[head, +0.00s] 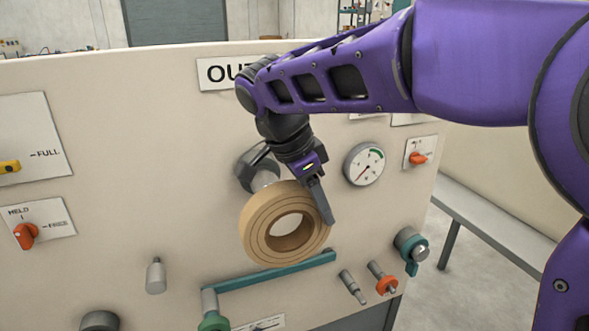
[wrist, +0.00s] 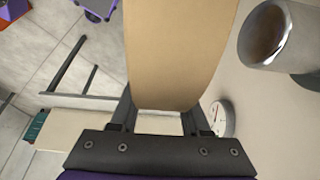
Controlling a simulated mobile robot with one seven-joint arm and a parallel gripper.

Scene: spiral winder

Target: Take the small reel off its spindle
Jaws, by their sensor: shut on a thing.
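The small reel (head: 260,217) is a tan ring with a wide open centre, in front of the machine panel. My gripper (head: 316,203) is shut on its upper right rim; one dark finger shows on the near face. In the wrist view the reel's tan edge (wrist: 180,50) stands between the two fingers of my gripper (wrist: 162,115). The spindle (head: 263,181), a shiny metal shaft on a dark hub, shows behind the reel's upper left. In the wrist view the shiny spindle (wrist: 268,38) is apart from the reel, to its right. Pale panel shows through the reel's hole.
A teal bar (head: 270,272) runs just below the reel. A round gauge (head: 364,164) is to the right, with a teal knob (head: 411,246) and an orange knob (head: 382,279) lower. A grey peg (head: 156,275) stands out at lower left.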

